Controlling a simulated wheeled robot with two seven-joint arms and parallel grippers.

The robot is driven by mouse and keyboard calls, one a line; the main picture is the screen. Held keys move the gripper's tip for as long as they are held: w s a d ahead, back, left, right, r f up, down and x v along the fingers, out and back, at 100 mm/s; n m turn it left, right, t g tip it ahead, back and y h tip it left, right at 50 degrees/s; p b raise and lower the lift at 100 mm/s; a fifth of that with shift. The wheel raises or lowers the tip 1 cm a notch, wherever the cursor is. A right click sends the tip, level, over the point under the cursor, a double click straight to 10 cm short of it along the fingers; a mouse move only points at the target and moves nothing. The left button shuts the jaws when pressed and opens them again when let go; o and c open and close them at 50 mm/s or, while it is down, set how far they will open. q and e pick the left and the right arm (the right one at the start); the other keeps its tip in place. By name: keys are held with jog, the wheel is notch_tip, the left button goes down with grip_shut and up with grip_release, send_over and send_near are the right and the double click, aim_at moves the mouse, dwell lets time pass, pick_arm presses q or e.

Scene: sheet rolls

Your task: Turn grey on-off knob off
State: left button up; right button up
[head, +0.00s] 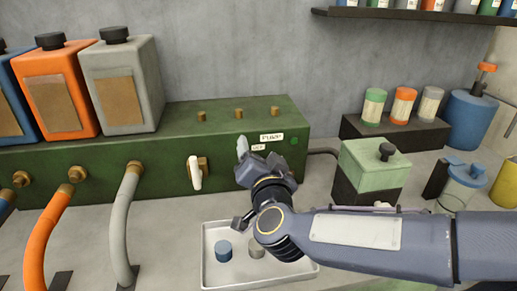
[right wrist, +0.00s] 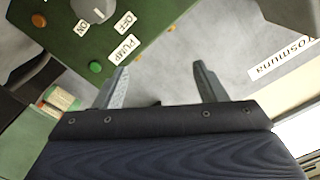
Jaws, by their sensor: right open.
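The grey on-off knob (right wrist: 92,8) is cut off by the top edge of the right wrist view, on a green panel. An ON label (right wrist: 83,27) and an OFF label (right wrist: 125,22) lie beside it, with a PUMP label (right wrist: 123,48) and a green lamp (right wrist: 95,68) nearby. I cannot tell which label the knob points to. In the head view, my right gripper (head: 252,168) is in front of the green box face and hides most of the knob area. My right gripper (right wrist: 160,86) is open and empty, its fingers apart from the knob. My left gripper is not in view.
The green box (head: 155,145) carries grey (head: 122,85) and orange (head: 58,90) canisters, with hoses below. A white-handled valve (head: 196,174) is left of my gripper. A metal tray (head: 210,265) with small cylinders lies below. A pale green block (head: 375,165) stands right.

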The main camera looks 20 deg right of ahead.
jog(key=s+a+r+p, duration=0.1)
jog(key=s+a+r, duration=0.1)
jog(key=s, duration=0.3)
jog(key=shift+s+a+r, duration=0.15)
jog(key=shift+a+r, duration=0.1)
jog(key=shift+r, duration=0.05)
